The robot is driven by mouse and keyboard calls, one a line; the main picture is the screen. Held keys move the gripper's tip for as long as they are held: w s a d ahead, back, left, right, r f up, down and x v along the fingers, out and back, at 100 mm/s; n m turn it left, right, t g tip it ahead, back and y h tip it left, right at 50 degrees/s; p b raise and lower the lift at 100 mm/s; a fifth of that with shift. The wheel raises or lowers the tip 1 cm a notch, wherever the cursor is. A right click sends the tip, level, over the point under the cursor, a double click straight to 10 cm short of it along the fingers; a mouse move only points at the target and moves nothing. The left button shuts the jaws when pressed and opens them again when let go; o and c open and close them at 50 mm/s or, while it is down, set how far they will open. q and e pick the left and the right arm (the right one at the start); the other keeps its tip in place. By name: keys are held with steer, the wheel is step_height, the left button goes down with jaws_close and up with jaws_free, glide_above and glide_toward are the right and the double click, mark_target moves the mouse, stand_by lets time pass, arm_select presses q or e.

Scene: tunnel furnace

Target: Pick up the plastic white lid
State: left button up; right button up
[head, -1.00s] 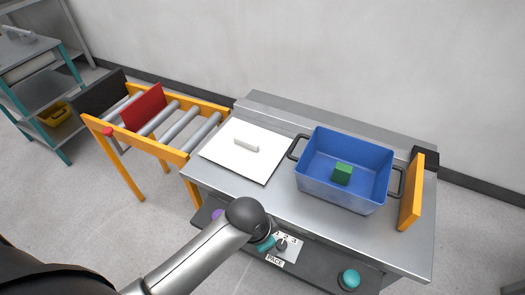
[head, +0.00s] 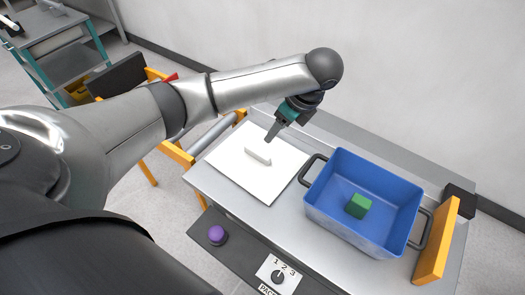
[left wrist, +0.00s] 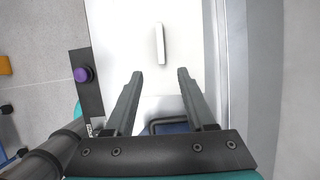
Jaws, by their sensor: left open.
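The white lid (head: 240,181) lies flat on the metal worktop, left of the blue bin, with a raised white bar handle (head: 258,156) in its middle. My left gripper (head: 272,135) is above the lid, close to the far end of the handle in the head view, and holds nothing. In the left wrist view the gripper (left wrist: 158,78) has its two fingers apart, with the lid (left wrist: 115,35) beyond them. The handle (left wrist: 160,44) shows ahead of the fingertips, roughly in line with the gap. My right gripper is not in view.
A blue bin (head: 335,215) with dark handles holds a green cube (head: 358,206) right of the lid. An orange plate (head: 437,240) stands at the worktop's right end. A purple button (head: 217,235) and a numbered dial (head: 278,277) are on the front panel. A roller conveyor (head: 178,155) lies left.

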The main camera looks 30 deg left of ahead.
arm_select(q)
steer(key=b, duration=0.3)
glide_above(257, 152)
steer(key=d, duration=0.3)
steer(key=f, duration=0.8)
steer(key=shift+s+a+f, duration=0.2)
steer(key=shift+f, duration=0.2)
steer(key=b+x, duration=0.2)
steer(key=x, duration=0.2)
steer(key=shift+w+a+f, duration=0.1)
steer(key=shift+a+f, duration=0.1)
steer(key=shift+f, duration=0.2)
steer(key=shift+a+f, duration=0.1)
steer(key=shift+f, duration=0.05)
steer(key=c, duration=0.5)
jaws_close()
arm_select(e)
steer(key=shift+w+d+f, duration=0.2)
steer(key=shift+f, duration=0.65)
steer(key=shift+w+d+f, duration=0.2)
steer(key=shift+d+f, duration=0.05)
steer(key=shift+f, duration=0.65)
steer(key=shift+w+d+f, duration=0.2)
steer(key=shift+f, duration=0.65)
